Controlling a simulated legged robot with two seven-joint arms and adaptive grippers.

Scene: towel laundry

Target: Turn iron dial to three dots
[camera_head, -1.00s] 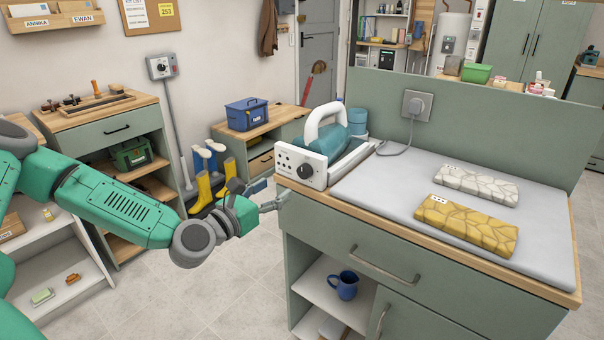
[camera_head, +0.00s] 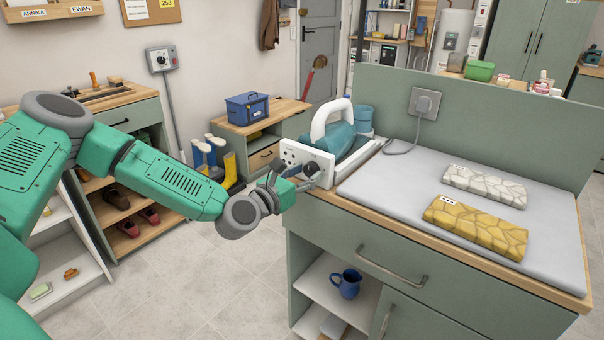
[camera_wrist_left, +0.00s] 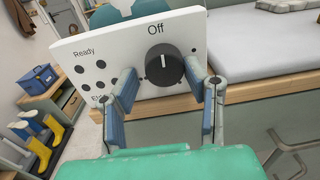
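The iron (camera_head: 338,130), with a white handle and teal body, sits in a white station at the left end of the counter. The station's white front panel (camera_wrist_left: 98,52) carries a black dial (camera_wrist_left: 164,66) under the word "Off", with several black dots and the word "Ready" to its left. My left gripper (camera_head: 305,178) is in front of this panel. In the left wrist view its two fingers (camera_wrist_left: 168,90) are spread, with the dial between and beyond them; I cannot tell whether they touch it. My right gripper is not in view.
A grey ironing mat (camera_head: 385,185) covers the counter, with a folded yellow towel (camera_head: 476,228) and a folded grey-white towel (camera_head: 484,185) on it. A cord runs from the station to a wall socket (camera_head: 425,102). A drawer handle (camera_head: 390,267) sticks out below.

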